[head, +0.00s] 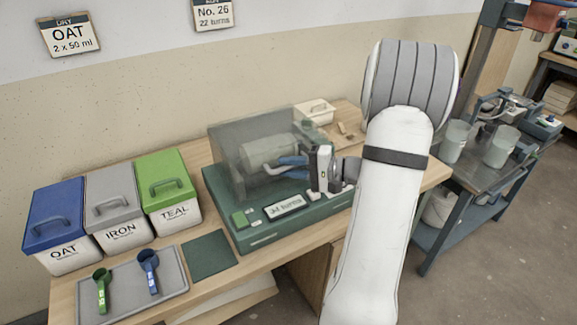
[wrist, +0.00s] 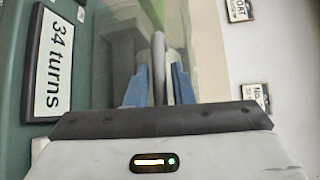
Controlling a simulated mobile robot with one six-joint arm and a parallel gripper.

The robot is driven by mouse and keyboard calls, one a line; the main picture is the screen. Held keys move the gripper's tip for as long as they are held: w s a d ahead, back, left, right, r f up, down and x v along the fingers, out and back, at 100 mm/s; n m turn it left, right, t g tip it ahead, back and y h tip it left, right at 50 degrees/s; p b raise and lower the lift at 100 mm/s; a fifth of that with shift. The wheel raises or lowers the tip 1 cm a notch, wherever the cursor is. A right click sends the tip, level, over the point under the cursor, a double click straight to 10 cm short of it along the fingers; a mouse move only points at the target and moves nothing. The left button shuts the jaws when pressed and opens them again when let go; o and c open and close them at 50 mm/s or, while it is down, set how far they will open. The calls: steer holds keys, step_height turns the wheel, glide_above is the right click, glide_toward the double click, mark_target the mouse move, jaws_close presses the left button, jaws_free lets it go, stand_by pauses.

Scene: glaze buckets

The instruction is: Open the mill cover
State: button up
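The mill (head: 265,237) stands on the bench, a dark green base with a sign that reads 34 turns in the wrist view. Its smoky see-through cover (head: 228,150) is down over a pale drum (head: 268,152). My gripper (head: 280,168) is at the front right of the cover, its blue fingers pointing left. In the wrist view the fingers (wrist: 160,70) stand apart on either side of a grey bar (wrist: 159,45), apparently the cover's handle. Small gaps show between the bar and both fingers. My arm hides the mill's right end.
Blue, grey and green lidded buckets (head: 116,205) stand left of the mill. A grey tray (head: 180,283) with two scoops and a dark green mat (head: 209,255) lie in front. A white bin (head: 315,111) is behind. A metal cart (head: 470,170) with pale cups stands right.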

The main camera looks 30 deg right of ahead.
steer(key=shift+w+a, duration=0.1)
steer(key=shift+a, duration=0.05)
steer(key=shift+c, duration=0.3)
jaws_close()
